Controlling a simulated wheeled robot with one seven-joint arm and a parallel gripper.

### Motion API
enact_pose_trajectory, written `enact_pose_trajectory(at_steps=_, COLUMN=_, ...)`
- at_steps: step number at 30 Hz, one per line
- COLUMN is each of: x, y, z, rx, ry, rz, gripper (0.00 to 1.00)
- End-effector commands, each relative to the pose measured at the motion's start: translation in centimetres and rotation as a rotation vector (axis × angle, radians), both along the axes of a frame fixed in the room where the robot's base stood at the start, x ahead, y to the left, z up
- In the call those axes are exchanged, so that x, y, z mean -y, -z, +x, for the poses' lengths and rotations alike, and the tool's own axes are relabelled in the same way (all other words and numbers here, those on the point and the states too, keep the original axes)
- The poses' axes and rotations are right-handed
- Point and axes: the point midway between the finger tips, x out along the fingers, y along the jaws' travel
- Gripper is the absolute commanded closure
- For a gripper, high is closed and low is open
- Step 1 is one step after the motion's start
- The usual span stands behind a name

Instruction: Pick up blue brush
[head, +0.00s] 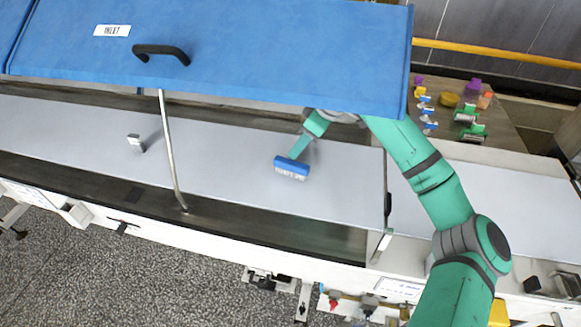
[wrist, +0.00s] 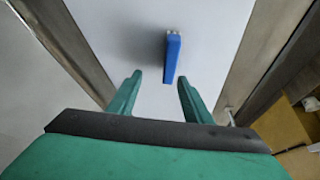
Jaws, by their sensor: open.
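The blue brush (head: 291,168) lies on the pale grey surface under the raised blue lid, with whitish marks along its front edge. In the wrist view the brush (wrist: 171,60) is a narrow blue block with a grey far end. My gripper (head: 300,150) reaches down under the lid, close behind the brush; the lid hides part of my arm. In the wrist view my gripper (wrist: 158,80) is open, its two green fingers apart and empty. The near end of the brush shows between the fingertips, closer to the right one. I cannot tell whether they touch.
The blue lid (head: 250,45) with a black handle overhangs my arm. A thin metal rod (head: 170,150) stands left of the brush. A small grey-white object (head: 135,143) sits farther left. A brown table (head: 485,105) at the right holds several coloured items.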

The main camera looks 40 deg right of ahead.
Motion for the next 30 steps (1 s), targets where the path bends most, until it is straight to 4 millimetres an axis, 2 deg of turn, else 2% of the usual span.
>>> enact_pose_trajectory(at_steps=5, x=-1.4, y=1.5, z=-1.0, rx=-0.057, ry=-0.070, rz=-0.009, gripper=0.55)
enact_pose_trajectory(at_steps=11, x=-1.6, y=3.0, z=-0.5, rx=-0.057, ry=-0.068, rz=-0.009, gripper=0.55)
enact_pose_trajectory(at_steps=21, x=-2.5, y=7.2, z=1.2, rx=-0.053, ry=-0.067, rz=-0.010, gripper=0.55)
enact_pose_trajectory(at_steps=30, x=-2.6, y=7.7, z=1.4, rx=-0.053, ry=-0.067, rz=-0.010, gripper=0.55)
